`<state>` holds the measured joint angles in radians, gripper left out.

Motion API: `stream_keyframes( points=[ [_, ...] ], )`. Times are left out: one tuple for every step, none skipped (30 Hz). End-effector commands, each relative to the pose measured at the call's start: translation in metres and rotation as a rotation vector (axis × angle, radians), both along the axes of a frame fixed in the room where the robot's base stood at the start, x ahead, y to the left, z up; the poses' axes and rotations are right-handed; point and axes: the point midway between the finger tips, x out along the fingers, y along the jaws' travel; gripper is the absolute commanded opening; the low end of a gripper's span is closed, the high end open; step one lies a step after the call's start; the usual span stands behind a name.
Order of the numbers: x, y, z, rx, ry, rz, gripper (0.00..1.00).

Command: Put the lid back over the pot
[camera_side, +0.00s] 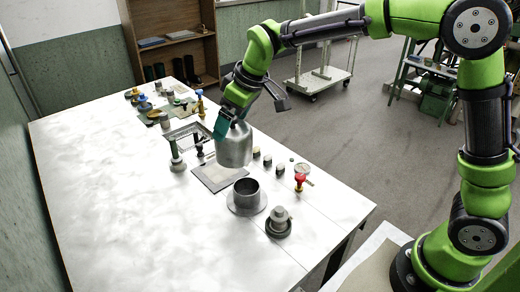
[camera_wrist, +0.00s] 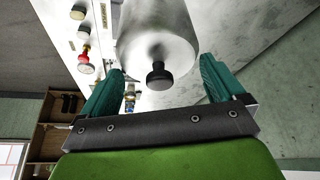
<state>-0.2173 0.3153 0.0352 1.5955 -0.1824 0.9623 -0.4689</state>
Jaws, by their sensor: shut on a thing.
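The lid is a tall grey metal cover (camera_side: 235,150) with a dark knob (camera_wrist: 158,76) on its closed end. It hangs upright in the air, behind the pot in the side view. My gripper (camera_side: 222,122) has its teal fingers on either side of the lid's upper part and holds it. The wrist view shows the lid's body (camera_wrist: 158,32) between the two fingers. The pot (camera_side: 246,190) is a dark grey, open-topped cylinder standing on a round flanged base (camera_side: 236,208) on the white table. The lid is apart from the pot. The lid's underside is hidden.
A small stepped grey piece on a dark round base (camera_side: 279,223) stands close right of the pot. A red-bodied gauge (camera_side: 301,175) and several small jars (camera_side: 267,160) line the right side. A flat grey plate (camera_side: 217,178) lies behind the pot. The table's left half (camera_side: 110,200) is clear.

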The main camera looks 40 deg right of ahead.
Motion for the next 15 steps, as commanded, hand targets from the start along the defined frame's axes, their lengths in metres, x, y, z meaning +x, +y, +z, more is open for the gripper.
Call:
stream_keyframes(
  points=[
    [-0.012,0.0,-0.004,-0.001,0.004,-0.002,0.62],
    [-0.018,-0.001,-0.006,-0.001,0.006,-0.003,0.62],
    [-0.024,-0.002,-0.01,-0.002,0.01,-0.006,0.62],
    [-0.028,-0.002,-0.014,-0.003,0.013,-0.009,0.62],
    [-0.031,-0.003,-0.016,-0.004,0.016,-0.011,0.62],
    [-0.034,-0.004,-0.021,-0.005,0.021,-0.014,0.62],
    [-0.036,-0.004,-0.023,-0.005,0.022,-0.017,0.62],
    [-0.037,-0.005,-0.027,-0.007,0.025,-0.02,0.62],
    [-0.037,-0.005,-0.029,-0.006,0.026,-0.023,0.62],
    [-0.036,-0.005,-0.031,-0.005,0.022,-0.025,0.62],
    [-0.035,-0.005,-0.031,-0.004,0.019,-0.028,0.62],
    [-0.035,-0.005,-0.034,-0.003,0.019,-0.029,0.62],
    [-0.035,-0.005,-0.036,-0.003,0.02,-0.029,0.62],
    [-0.035,-0.005,-0.038,-0.003,0.02,-0.029,0.62],
    [-0.035,-0.005,-0.041,-0.003,0.02,-0.03,0.62]
  ],
)
